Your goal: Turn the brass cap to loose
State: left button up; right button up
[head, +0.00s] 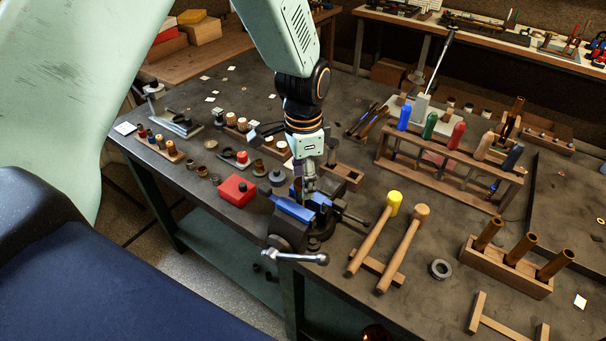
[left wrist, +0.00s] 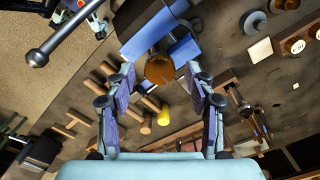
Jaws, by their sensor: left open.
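The brass cap (left wrist: 160,69) shows in the left wrist view as a round amber-brown piece between the blue jaws (left wrist: 184,47) of a vise. In the head view the vise (head: 288,232) stands at the bench's front edge, and the cap there is hidden or too small to make out. My left gripper (head: 304,186) points down just over the blue jaws. In the left wrist view its two fingers (left wrist: 160,78) are open, one on each side of the cap, with gaps visible between. Whether they reach the cap's height I cannot tell. My right gripper is in neither view.
A red box (head: 236,190) sits left of the vise. Two mallets (head: 385,240) lie to its right, and the vise's handle (head: 298,257) sticks out in front. A rack of coloured handles (head: 450,172) stands farther right. A small wooden block (head: 348,174) is close behind the gripper.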

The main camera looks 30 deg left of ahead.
pick_arm(q)
jog(key=shift+d, duration=0.15)
jog(key=shift+a, duration=0.25)
jog(key=c, duration=0.6)
grip_shut()
